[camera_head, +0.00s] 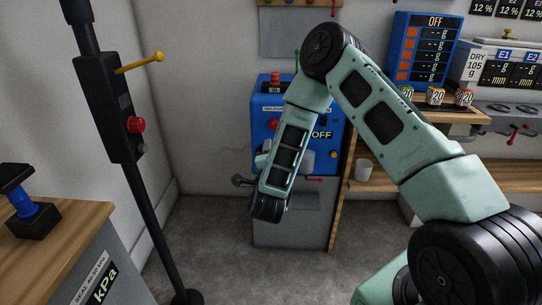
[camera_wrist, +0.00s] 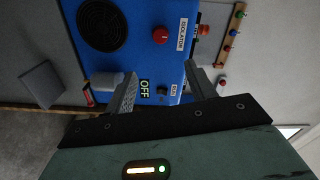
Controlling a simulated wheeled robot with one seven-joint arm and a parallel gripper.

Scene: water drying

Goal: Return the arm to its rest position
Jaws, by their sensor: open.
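My gripper (camera_wrist: 160,71) is open in the wrist view, with its two grey fingers apart and nothing between them. It faces the front of a blue machine (camera_wrist: 140,50) that carries a dark round grille, a red knob (camera_wrist: 160,35) and an OFF display. In the head view my pale green arm (camera_head: 385,120) reaches up from the lower right, bends at the top and folds down in front of the same blue machine (camera_head: 262,128).
A black post (camera_head: 150,215) with a red button and yellow lever stands left. A wood-topped cabinet (camera_head: 60,232) is at lower left. A wooden shelf (camera_head: 440,177) with a white cup (camera_head: 363,169) lies behind my arm. Grey floor (camera_head: 215,240) is open between post and machine.

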